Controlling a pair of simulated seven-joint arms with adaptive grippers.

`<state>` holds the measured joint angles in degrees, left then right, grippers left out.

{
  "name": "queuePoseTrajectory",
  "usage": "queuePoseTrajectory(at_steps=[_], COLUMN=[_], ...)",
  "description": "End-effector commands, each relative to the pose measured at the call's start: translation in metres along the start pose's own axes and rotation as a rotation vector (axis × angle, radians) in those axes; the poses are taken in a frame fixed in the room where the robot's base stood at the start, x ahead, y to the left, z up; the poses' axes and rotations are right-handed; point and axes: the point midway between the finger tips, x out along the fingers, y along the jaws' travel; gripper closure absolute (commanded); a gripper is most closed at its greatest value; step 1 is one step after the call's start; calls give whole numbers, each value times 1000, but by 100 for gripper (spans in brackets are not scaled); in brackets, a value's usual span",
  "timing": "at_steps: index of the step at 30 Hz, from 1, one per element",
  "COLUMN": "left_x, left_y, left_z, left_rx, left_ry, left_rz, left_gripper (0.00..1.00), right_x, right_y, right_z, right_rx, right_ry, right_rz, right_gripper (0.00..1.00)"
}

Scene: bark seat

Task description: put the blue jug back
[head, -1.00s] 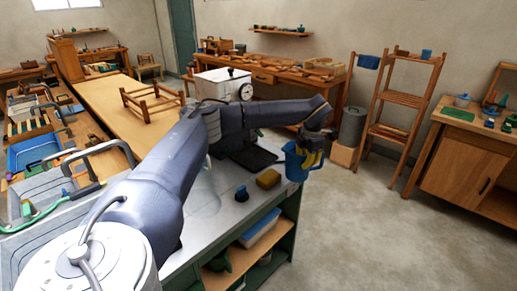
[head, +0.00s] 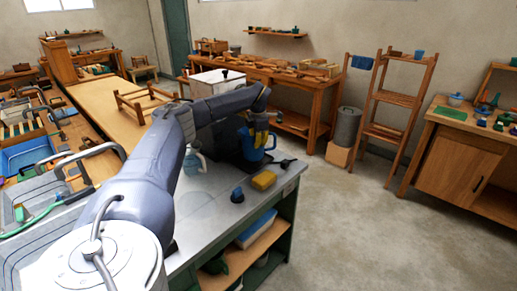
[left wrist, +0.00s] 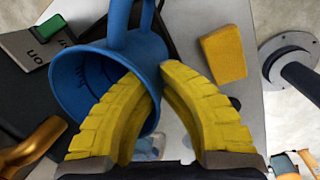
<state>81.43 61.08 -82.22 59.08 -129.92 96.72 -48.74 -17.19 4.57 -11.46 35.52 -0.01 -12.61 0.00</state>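The blue jug (head: 258,150) is in my left gripper (head: 262,124), over the far part of the grey counter. In the left wrist view the jug (left wrist: 88,82) is tilted, with its open mouth towards the camera and its handle at the top. The yellow fingers (left wrist: 163,78) close together at its rim, one across the mouth and one outside. The arm hides part of the jug in the head view, and I cannot tell whether its base touches the surface. My right gripper is not in view.
A yellow sponge (head: 264,180) and a dark blue knob-like item (head: 237,195) are on the counter. A small black item (head: 287,162) is near its right edge. A pale jug-like vessel (head: 193,160) stands beside my arm. Open floor (head: 360,230) is to the right.

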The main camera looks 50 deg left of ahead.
Motion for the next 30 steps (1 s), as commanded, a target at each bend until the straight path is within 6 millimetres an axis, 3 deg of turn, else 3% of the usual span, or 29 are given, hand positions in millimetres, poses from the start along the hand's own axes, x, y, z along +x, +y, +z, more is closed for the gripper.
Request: queuePoseTrajectory(at_steps=[3,9,14,22,30], left_x=[2,3,9,36,38], left_y=[19,31,30,24,24], left_z=[-14,-23,-24,-22,-21], left_rx=[-11,-15,-13,-9,-9], left_ry=[2,2,3,3,1], left_rz=[1,1,1,0,1], left_gripper=[100,100,100,100,100], right_x=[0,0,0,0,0], right_y=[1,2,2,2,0], right_z=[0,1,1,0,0], right_rx=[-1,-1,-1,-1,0], right_ry=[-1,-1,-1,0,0], right_rz=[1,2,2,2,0], right_gripper=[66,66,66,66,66])
